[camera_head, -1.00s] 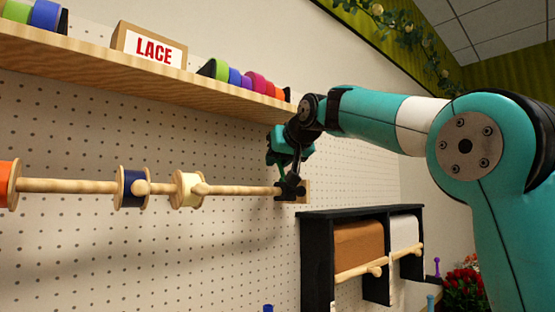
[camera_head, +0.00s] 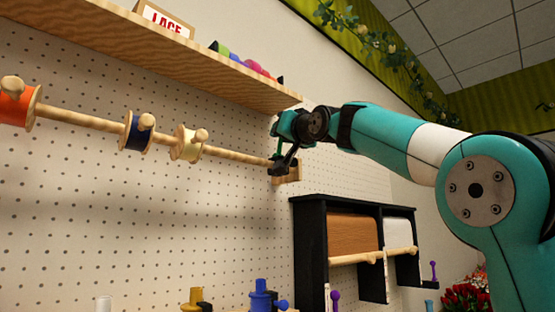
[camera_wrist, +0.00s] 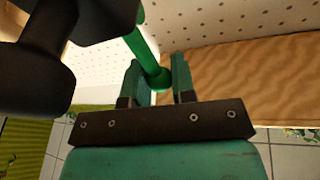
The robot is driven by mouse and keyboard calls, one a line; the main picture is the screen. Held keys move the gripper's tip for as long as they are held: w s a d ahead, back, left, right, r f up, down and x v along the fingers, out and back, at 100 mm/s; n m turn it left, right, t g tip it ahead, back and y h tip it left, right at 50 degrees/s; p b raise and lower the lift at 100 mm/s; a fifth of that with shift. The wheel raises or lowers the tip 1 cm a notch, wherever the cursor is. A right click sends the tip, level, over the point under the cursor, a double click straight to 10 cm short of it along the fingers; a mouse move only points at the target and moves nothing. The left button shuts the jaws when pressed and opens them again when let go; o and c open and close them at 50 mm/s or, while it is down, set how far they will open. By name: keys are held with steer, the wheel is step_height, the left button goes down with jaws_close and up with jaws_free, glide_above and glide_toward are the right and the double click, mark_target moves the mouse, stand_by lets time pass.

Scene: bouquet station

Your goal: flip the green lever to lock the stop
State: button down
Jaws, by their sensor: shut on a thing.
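The green lever (camera_wrist: 150,62) shows in the wrist view as a thin bright green rod with a thicker rounded end. Its end sits between the two fingers of my gripper (camera_wrist: 158,80), which are shut on it. In the head view, my gripper (camera_head: 280,130) is at the right end of the wooden rod, just above the black stop (camera_head: 283,167). The lever is small and mostly hidden there. Large dark shapes, which look like the stop close up, fill the upper left of the wrist view.
The wooden rod (camera_head: 232,154) carries several ribbon spools, including a cream one (camera_head: 187,144) and a navy one (camera_head: 137,131). A wooden shelf (camera_head: 200,65) runs close above my gripper. A black paper-roll rack (camera_head: 310,240) stands below right on the pegboard wall.

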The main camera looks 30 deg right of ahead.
steer(key=t+b, duration=0.1)
steer(key=b, duration=0.1)
steer(key=s+f+t+b, duration=0.1)
steer(key=m+t+b, duration=0.1)
steer(key=b, duration=0.1)
steer(key=shift+s+d+f+h+b, duration=0.2)
steer(key=shift+s+h+b, duration=0.1)
steer(key=shift+s+h, duration=0.1)
steer(key=shift+s+r+m+t+b, duration=0.15)
steer(key=shift+m+t+b, duration=0.15)
steer(key=shift+t+b, duration=0.35)
steer(key=shift+h, duration=0.3)
steer(key=c, duration=1)
jaws_free()
steer(key=shift+o, duration=0.2)
steer(key=shift+s, duration=0.1)
